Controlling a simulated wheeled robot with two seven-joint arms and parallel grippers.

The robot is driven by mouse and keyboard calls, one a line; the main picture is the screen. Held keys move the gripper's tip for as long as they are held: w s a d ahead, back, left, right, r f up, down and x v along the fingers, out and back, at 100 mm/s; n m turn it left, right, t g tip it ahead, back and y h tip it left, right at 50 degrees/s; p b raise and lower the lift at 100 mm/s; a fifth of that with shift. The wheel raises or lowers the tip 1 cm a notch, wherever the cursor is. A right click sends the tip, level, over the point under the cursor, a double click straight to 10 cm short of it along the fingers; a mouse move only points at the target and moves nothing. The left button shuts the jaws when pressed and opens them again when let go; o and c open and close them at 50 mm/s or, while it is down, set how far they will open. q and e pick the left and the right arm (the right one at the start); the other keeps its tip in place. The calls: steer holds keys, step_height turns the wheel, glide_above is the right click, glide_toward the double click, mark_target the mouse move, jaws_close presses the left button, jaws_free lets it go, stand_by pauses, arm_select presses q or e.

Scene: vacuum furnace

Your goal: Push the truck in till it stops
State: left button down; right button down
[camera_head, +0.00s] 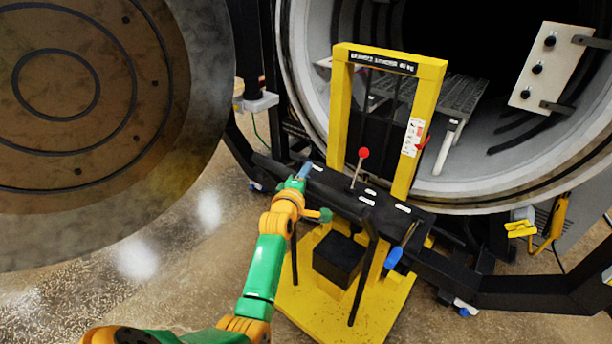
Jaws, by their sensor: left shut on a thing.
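The yellow truck (433,82) stands upright in front of the furnace's round opening. It has a tall yellow frame, a black top deck with a red-knobbed lever, and a yellow base. My left arm reaches in from the lower left. My left gripper (303,174) is at the left end of the black deck, shut on a part there that looks like a handle; the fingers hide most of it. A blue-handled lever (393,258) hangs on the truck's right side. My right gripper is not in view.
The open round furnace door (100,110) fills the upper left. The furnace chamber (480,185) opens behind the truck, with a grey rack (455,95) inside. Black frame beams run low on both sides. A yellow clamp (520,229) is at the right. Speckled floor is clear at lower left.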

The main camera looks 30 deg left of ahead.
arm_select(q)
steer(key=shift+f, duration=0.1)
stand_by(0.8)
steer(key=shift+w+r, duration=0.25)
steer(key=shift+w, duration=0.1)
steer(key=c, duration=0.8)
jaws_free()
steer(key=shift+w, duration=0.2)
steer(key=shift+o, duration=1.4)
steer(key=shift+w+d+f, duration=0.15)
steer(key=shift+w+f, duration=0.05)
steer(key=shift+w, duration=0.1)
steer(key=v, duration=0.7)
steer(key=shift+s, duration=0.2)
